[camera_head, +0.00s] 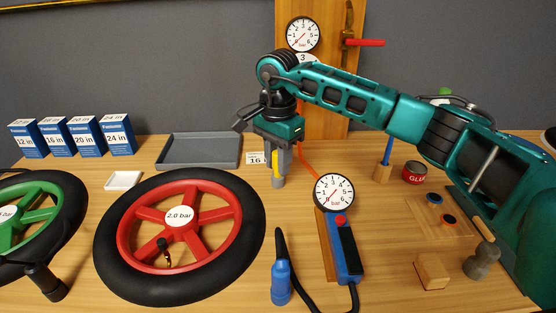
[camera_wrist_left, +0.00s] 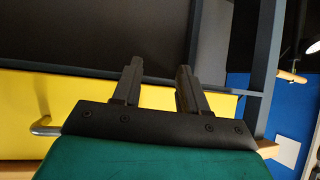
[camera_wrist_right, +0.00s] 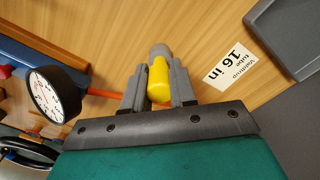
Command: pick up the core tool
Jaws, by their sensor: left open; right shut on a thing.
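The core tool appears to be the small yellow piece with a grey end (camera_head: 276,165), which also shows in the right wrist view (camera_wrist_right: 159,80). My right gripper (camera_head: 279,172) points down over the middle of the table and is shut on its yellow part. Its two grey fingers (camera_wrist_right: 158,90) press on the sides of the tool in the right wrist view. The tool is roughly upright; whether its lower end touches the table I cannot tell. My left gripper (camera_wrist_left: 158,85) is open and empty in the left wrist view, away from the table things.
A red wheel (camera_head: 190,212) marked 2.0 bar and a green wheel (camera_head: 45,205) lie at left. A grey tray (camera_head: 198,137) and blue boxes (camera_head: 117,133) stand behind. A gauge (camera_head: 334,192) with a hose, a glue tin (camera_head: 414,172) and a wooden block (camera_head: 432,272) are at right.

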